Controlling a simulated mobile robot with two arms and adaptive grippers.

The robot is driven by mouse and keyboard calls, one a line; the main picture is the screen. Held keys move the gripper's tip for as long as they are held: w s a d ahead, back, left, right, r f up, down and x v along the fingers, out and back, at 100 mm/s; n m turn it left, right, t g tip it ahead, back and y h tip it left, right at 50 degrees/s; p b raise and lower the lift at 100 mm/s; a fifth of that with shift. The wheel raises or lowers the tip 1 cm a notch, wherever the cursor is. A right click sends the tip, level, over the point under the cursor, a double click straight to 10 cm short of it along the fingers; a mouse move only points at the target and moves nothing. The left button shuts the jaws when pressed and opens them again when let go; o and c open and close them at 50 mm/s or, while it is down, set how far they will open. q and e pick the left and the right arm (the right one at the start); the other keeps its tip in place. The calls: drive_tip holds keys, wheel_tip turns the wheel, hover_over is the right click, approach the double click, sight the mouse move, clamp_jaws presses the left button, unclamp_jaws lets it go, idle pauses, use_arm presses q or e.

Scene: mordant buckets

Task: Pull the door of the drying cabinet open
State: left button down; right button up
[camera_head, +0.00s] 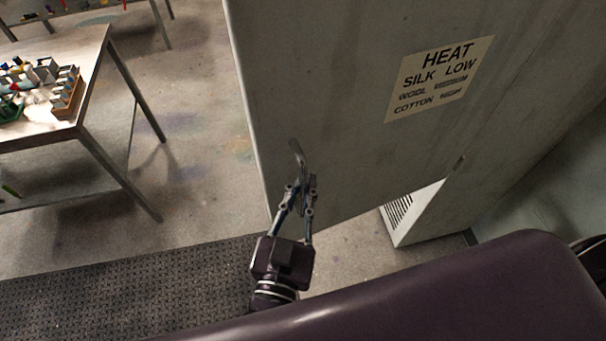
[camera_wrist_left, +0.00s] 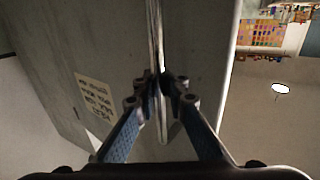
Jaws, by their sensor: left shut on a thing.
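The grey door (camera_head: 340,130) of the drying cabinet fills the upper middle of the head view and bears a cream label about heat. Its curved metal handle (camera_head: 296,154) is near the door's left edge. My left gripper (camera_head: 301,186) is shut on the handle. In the left wrist view the handle (camera_wrist_left: 155,35) is a vertical bar between my left fingertips (camera_wrist_left: 162,90). The door appears swung out from the cabinet base (camera_head: 415,213), with floor showing below its lower edge. The cabinet's inside is hidden. My right gripper is not in view.
A metal table (camera_head: 95,60) with small bottles and boxes stands at the left. A dark ribbed floor mat (camera_head: 130,290) lies at the lower left. Open floor (camera_head: 195,150) shows between the table and the door.

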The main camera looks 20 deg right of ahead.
use_arm(q)
drive_tip(key=shift+s, duration=0.25)
drive_tip(key=shift+w, duration=0.1)
drive_tip(key=c, duration=2)
unclamp_jaws()
drive_tip(key=shift+a, duration=0.15)
drive_tip(key=v, duration=1.2)
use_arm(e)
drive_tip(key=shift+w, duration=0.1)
